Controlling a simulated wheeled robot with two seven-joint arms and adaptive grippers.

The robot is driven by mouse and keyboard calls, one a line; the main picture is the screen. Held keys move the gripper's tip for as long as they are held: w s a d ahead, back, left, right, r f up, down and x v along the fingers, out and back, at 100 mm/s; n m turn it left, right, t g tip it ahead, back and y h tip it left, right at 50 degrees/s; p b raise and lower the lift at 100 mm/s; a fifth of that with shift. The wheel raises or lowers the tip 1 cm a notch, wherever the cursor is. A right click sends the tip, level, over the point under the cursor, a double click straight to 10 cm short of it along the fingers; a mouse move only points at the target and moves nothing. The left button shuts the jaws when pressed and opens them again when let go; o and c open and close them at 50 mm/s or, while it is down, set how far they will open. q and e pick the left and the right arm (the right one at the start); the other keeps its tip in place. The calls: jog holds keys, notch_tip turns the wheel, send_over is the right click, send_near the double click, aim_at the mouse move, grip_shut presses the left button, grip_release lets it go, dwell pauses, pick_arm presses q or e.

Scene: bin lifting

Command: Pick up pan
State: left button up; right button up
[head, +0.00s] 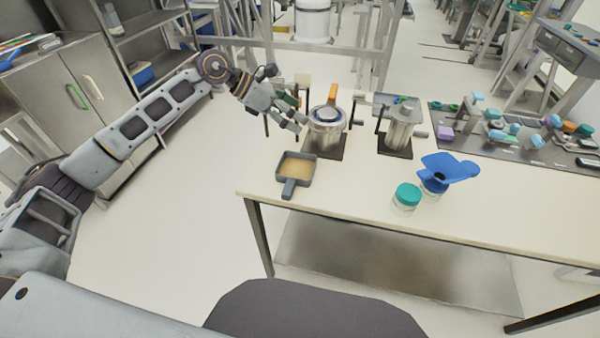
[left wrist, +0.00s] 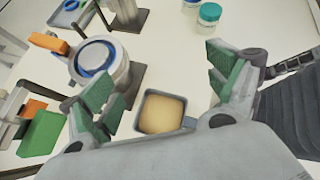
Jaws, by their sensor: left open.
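The pan (head: 294,170) is a small square grey dish with a short handle and a tan filling. It sits on the near left part of the table, its handle pointing to the table's front edge. In the left wrist view the pan (left wrist: 163,112) shows between and below my open fingers, its handle partly hidden by my gripper. My left gripper (head: 295,122) is above the table's far left, behind the pan and apart from it. The left wrist view shows its two green-padded fingers (left wrist: 165,88) spread with nothing between them. My right gripper is not seen.
A metal pot (head: 325,134) with an orange handle stands on a dark base close beside my left gripper. A second metal vessel (head: 402,128), a teal-lidded jar (head: 407,196) and a blue funnel (head: 447,172) stand farther right. The table (head: 340,193) is clear just right of the pan.

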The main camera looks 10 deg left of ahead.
pick_arm(q)
jog(key=s+a+f+m+g+y, duration=0.3)
jog(key=s+a+f+m+y, duration=0.3)
jog(key=s, duration=0.1)
jog(key=shift+a+f, duration=0.35)
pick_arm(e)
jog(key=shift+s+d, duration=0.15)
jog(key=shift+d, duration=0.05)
pick_arm(q)
jog(key=x, duration=0.8)
jog(key=shift+s+d+f+p, duration=0.1)
jog(key=shift+d+p, duration=0.05)
jog(key=shift+p, duration=0.2)
jog(key=shift+f, duration=0.15)
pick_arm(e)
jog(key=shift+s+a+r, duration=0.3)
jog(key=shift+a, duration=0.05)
